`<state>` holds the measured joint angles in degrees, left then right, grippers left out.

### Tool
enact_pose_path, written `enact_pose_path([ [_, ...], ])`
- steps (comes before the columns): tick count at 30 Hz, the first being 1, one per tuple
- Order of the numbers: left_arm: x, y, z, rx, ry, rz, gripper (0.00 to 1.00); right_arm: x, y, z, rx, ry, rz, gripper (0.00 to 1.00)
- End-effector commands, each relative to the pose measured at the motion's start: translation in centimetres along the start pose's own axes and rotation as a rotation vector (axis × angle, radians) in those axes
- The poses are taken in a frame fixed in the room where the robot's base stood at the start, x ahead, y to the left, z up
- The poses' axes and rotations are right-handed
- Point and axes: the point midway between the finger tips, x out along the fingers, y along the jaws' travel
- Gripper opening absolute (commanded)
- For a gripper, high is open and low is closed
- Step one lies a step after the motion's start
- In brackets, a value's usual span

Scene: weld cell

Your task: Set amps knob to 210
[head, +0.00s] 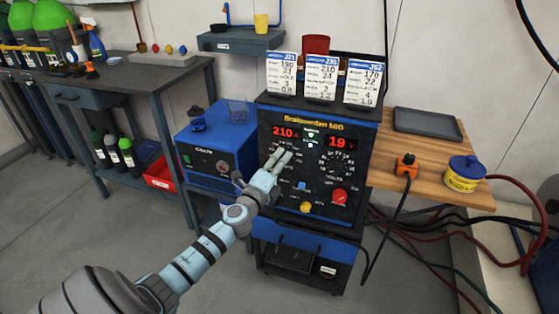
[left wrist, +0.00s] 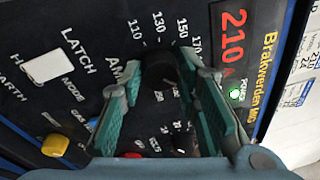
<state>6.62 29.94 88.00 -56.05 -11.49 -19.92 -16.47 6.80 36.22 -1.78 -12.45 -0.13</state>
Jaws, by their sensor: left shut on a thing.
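The welder (head: 268,110), labelled MIG, stands in the middle of the head view. Its red amps display (head: 285,132) reads 210, and so does the display in the left wrist view (left wrist: 231,38). The dark amps knob (left wrist: 163,70) lies between my left gripper's teal finger pads, amid a dial with numbers such as 110, 130 and 150. My left gripper (head: 281,158) is shut on the knob, which the fingers hide in the head view. The knob's pointer is not clear. My right gripper is not in view.
A red knob (head: 340,195), a yellow knob (head: 305,207) and a volts display (head: 340,141) reading 19 share the panel. Job cards (head: 321,78) stand on top. A blue cooler box (head: 213,150) is at left, a wooden side table (head: 408,160) at right.

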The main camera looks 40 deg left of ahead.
Motion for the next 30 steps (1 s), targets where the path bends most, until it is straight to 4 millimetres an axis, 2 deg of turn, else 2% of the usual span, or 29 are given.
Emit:
enact_pose_path([
  [13,0.0,0.2,-0.1,0.010,0.002,0.004,0.02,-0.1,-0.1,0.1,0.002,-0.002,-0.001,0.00],
  [14,0.0,0.2,-0.1,0.010,0.002,0.004,0.33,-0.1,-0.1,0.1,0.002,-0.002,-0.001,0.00],
  [17,0.0,0.1,0.0,0.010,0.001,0.003,0.49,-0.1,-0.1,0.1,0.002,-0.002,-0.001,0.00],
  [26,-0.1,0.1,0.0,0.010,0.001,0.002,0.50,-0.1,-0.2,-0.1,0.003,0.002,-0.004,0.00],
  [30,-1.5,0.1,0.0,0.012,0.002,0.003,0.50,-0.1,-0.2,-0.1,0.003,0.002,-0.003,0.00],
])
